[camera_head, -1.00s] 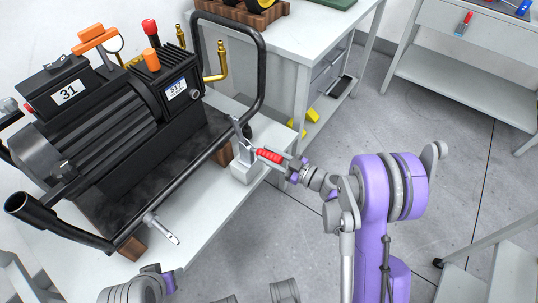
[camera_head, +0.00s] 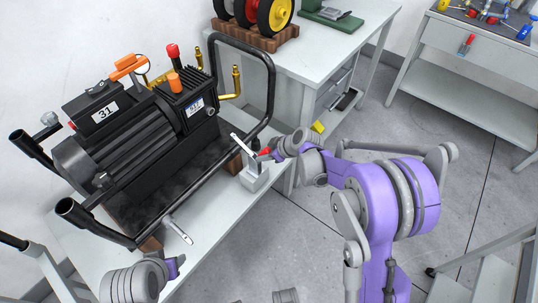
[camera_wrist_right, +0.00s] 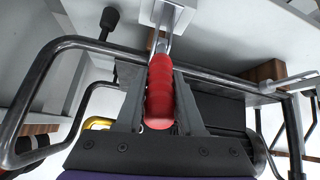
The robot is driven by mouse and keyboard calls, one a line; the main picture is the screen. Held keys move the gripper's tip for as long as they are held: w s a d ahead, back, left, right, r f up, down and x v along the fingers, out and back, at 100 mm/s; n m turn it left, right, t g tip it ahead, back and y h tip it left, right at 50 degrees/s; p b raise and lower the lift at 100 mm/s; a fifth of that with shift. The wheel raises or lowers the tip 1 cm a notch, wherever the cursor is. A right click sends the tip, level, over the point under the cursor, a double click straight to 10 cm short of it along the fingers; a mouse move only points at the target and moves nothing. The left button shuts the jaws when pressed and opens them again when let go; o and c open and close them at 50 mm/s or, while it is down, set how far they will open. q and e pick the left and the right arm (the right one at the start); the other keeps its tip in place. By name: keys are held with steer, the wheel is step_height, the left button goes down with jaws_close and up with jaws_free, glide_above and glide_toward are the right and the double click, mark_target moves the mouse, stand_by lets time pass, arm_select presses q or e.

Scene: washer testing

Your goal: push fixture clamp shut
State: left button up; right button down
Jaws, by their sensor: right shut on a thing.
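The fixture clamp has a light grey block (camera_head: 254,177), a metal bar (camera_head: 243,142) and a red handle (camera_head: 265,152). It stands at the table edge beside the machine's front corner. The bar slants up to the left. My right gripper (camera_head: 272,154) is at the handle and hides most of it. In the right wrist view, the red handle (camera_wrist_right: 160,95) lies lengthwise between the two grey fingers (camera_wrist_right: 160,100), which are shut on it.
The black machine (camera_head: 135,135) with a tubular frame (camera_head: 272,85) fills the table's left. A second metal clamp (camera_head: 178,230) is at the frame's near side.

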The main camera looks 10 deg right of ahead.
steer(key=shift+w+a+r+g+h+p, duration=0.2)
steer(key=shift+w+a+g+h+p, duration=0.1)
steer(key=shift+w+g+h, duration=0.15)
steer(key=shift+w+a+r+g+h+p, duration=0.2)
steer(key=shift+w+a+g+h, duration=0.15)
steer(key=shift+g, duration=0.2)
steer(key=shift+w+a+g+h, duration=0.5)
steer(key=shift+w+g+h, duration=0.3)
steer(key=shift+g, duration=0.2)
steer(key=c, duration=0.5)
jaws_free()
steer(key=p+v, duration=0.1)
steer(key=v, duration=0.9)
steer(key=shift+r, duration=0.4)
